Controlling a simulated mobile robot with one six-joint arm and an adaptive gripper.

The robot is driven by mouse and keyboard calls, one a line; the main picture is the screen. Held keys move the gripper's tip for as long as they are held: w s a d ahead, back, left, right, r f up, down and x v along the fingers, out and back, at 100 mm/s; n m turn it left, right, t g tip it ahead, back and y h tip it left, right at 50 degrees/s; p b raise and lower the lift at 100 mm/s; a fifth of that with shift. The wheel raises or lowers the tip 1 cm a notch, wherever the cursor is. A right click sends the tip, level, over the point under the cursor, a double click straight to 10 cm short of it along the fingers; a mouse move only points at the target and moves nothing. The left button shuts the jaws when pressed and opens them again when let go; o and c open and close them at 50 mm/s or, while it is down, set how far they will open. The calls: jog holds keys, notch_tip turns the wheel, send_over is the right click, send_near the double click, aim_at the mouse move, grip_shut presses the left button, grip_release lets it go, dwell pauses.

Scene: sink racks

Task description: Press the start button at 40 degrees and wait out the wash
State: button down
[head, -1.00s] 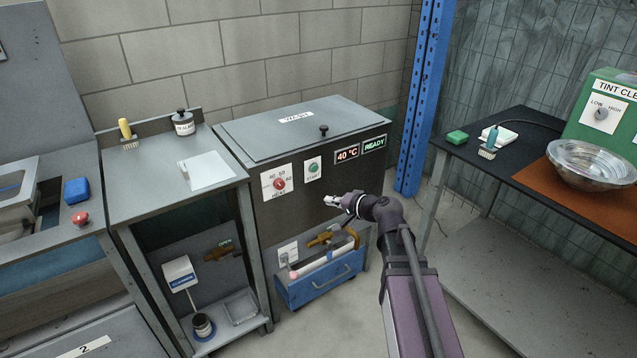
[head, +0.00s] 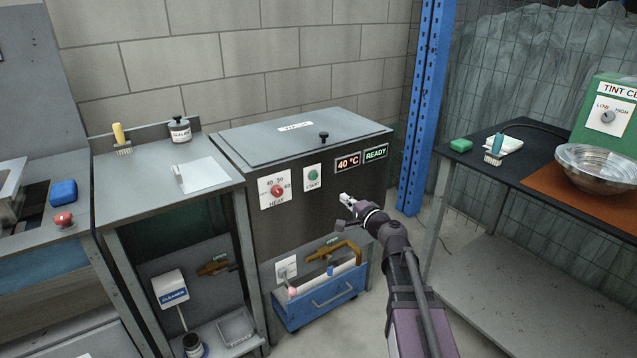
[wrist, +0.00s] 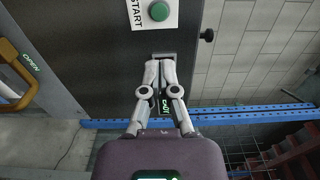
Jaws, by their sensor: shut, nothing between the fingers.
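The washer (head: 320,215) is a dark-fronted cabinet with a grey lid, shut. Its green start button (head: 313,175) sits on a white plate marked START. The red heat knob (head: 277,190) is to its left. The displays read 40 °C (head: 347,162) and READY (head: 375,153). My gripper (head: 346,198) is shut and empty in front of the panel, below and right of the start button. In the wrist view the green button (wrist: 159,11) is at the top, beyond my shut fingertips (wrist: 163,58), apart from them.
A blue post (head: 425,110) stands right of the washer. A table with a steel bowl (head: 595,167) is at the right. A bench with a sealant pot (head: 180,130) is at the left.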

aim_at(315, 175)
jog(key=shift+w+a, duration=0.1)
jog(key=shift+w, duration=0.05)
jog(key=x, duration=1.3)
jog(key=shift+w+a, duration=0.15)
jog(key=shift+w, duration=0.1)
jog(key=shift+x, duration=1)
jog(key=shift+r, duration=0.15)
jog(key=v, duration=1.4)
jog(key=shift+s+d, duration=0.25)
jog(key=shift+s, duration=0.1)
jog(key=shift+a, duration=0.1)
